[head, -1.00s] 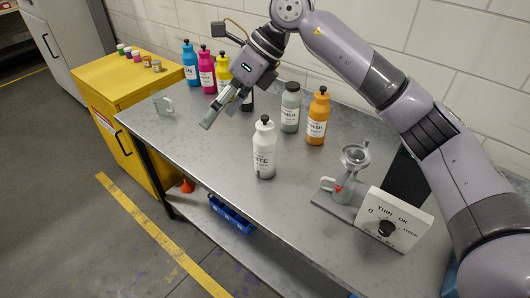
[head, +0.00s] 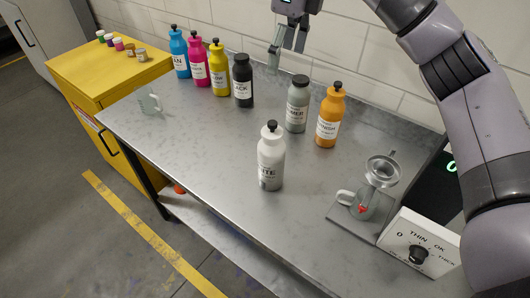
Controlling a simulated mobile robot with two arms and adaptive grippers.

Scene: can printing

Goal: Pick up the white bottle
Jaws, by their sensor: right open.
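The white bottle (head: 270,160) stands upright on the metal table, near its front edge and around the middle of the head view. It has a black cap and a label partly readable as "...ITE". My right gripper (head: 287,50) is at the top of the view, above the back of the table and well apart from the white bottle. Its fingers point down, are open and hold nothing. My left gripper is not in view.
Cyan (head: 179,52), magenta (head: 198,62), yellow (head: 219,70) and black (head: 242,82) bottles line the back. Grey (head: 298,104) and orange (head: 329,117) bottles stand behind the white one. A cup with a funnel (head: 368,195) sits right.

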